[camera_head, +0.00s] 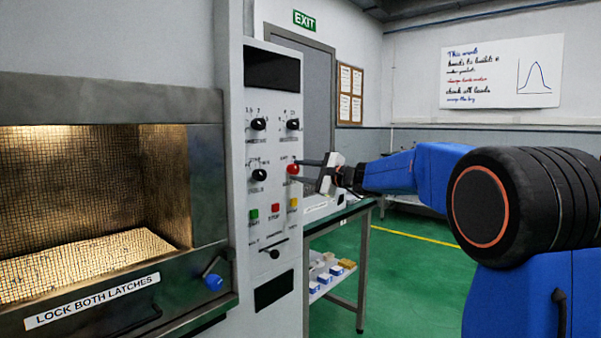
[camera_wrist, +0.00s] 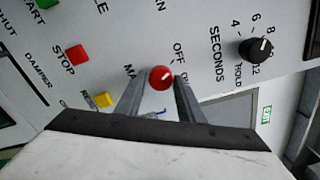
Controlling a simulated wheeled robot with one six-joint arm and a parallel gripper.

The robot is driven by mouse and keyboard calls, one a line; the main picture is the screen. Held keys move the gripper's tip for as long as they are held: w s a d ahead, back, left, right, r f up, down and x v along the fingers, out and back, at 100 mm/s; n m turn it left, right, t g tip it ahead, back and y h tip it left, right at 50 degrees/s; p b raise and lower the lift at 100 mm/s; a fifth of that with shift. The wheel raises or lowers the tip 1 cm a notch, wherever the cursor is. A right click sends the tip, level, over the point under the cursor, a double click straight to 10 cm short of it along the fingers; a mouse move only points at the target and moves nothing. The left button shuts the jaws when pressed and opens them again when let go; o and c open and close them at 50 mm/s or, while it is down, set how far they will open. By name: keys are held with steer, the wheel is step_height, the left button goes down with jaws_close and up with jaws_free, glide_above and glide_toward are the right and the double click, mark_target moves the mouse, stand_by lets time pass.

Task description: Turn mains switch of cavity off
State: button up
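The mains switch is a round red knob (camera_head: 293,169) on the white control panel (camera_head: 258,222). In the wrist view the red knob (camera_wrist: 161,77) sits beside OFF and a partly hidden ON label. A small pale mark shows on its face; which label it points to is hard to tell. My gripper (camera_head: 302,171) reaches the panel from the right. The lit cavity (camera_head: 90,190) with mesh walls is left of the panel.
Black dials (camera_head: 258,124) and a black SECONDS dial (camera_wrist: 257,48) sit near the knob. Red STOP (camera_head: 275,210), green START (camera_head: 254,214) and yellow (camera_head: 293,203) buttons lie below it. The green floor on the right is open.

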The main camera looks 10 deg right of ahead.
steer(key=shift+o, duration=0.9)
steer(key=v, duration=1.7)
steer(key=shift+s+d, duration=0.15)
